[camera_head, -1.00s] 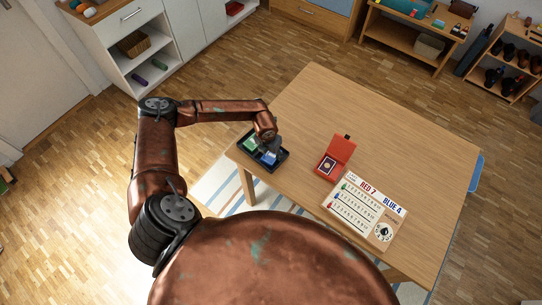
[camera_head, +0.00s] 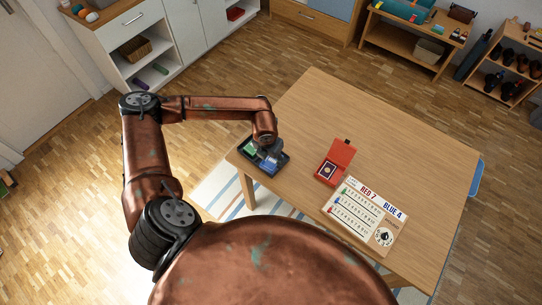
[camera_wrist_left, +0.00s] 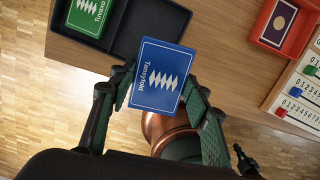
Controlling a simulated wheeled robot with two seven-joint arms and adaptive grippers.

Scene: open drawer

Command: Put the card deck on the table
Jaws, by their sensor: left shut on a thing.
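A blue card deck (camera_wrist_left: 160,76) with white printing is between the two fingers of my left gripper (camera_wrist_left: 164,84), which is shut on it. In the head view the gripper (camera_head: 267,150) is over the black tray (camera_head: 268,175) at the table's left corner, partly hiding the blue deck. In the wrist view the deck overlaps the edge of the tray's empty compartment (camera_wrist_left: 130,42). A green card deck (camera_wrist_left: 88,14) lies in the other compartment. The wooden table (camera_head: 390,125) is under the tray. My right gripper is not in view.
An open red box (camera_head: 329,170) with a dark card deck in it stands right of the tray. A white score board (camera_head: 365,215) lies in front of it. The far and right parts of the table are clear.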

